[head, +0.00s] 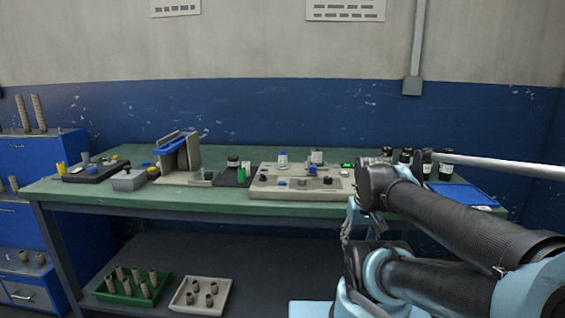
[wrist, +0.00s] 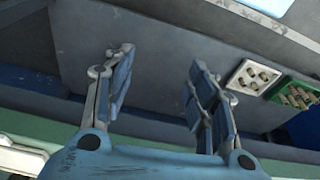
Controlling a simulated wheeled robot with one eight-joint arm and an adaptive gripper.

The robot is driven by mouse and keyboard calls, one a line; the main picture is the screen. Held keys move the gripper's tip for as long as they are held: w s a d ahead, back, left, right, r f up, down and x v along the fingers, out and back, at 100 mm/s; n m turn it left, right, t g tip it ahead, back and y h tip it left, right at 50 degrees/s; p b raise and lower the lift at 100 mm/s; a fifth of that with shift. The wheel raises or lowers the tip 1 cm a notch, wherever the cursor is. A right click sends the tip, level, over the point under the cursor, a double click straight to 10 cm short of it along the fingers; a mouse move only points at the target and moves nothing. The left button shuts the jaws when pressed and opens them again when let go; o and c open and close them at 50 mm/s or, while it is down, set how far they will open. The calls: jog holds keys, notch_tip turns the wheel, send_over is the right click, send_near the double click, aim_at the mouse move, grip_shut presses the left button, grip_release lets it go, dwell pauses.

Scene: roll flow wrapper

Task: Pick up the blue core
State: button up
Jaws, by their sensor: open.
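Several small blue parts show in the head view, and I cannot tell for sure which is the blue core. A blue part (head: 282,183) sits on the front of the beige fixture (head: 262,192) on the green workbench (head: 120,200). No blue core shows in the wrist view. My arm hides part of the bench's right side in the head view.
A grey box (head: 128,180), a beige stand with a blue panel (head: 178,154) and dark bottles (head: 446,165) are on the bench. A green tray (head: 133,289) and a white tray (head: 201,294) with brown cores lie on the lower shelf. Blue cabinets (head: 30,230) stand at left.

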jog(key=w+a+r+n+y, duration=0.1)
jog(key=w+a+r+n, duration=0.25)
jog(key=w+r, duration=0.55)
jog(key=w+a+r+n+y, duration=0.15)
jog(key=w+a+r, duration=0.25)
jog(key=w+r, duration=0.5)
jog(key=n+y, duration=0.1)
jog(key=n, duration=0.5)
send_near(283, 156)
jog(key=shift+y, duration=0.25)
jog(key=shift+w+d+x, duration=0.1)
jog(key=shift+w+x, duration=0.2)
jog(key=shift+x, duration=1.5)
jog(key=shift+w+d+x, duration=0.1)
jog(key=shift+w+x, duration=0.15)
jog(key=shift+x, duration=1.55)
jog(key=shift+w+d+x, duration=0.1)
jog(key=shift+w+x, duration=0.2)
jog(key=shift+x, duration=1.5)
jog(key=c, duration=1.1)
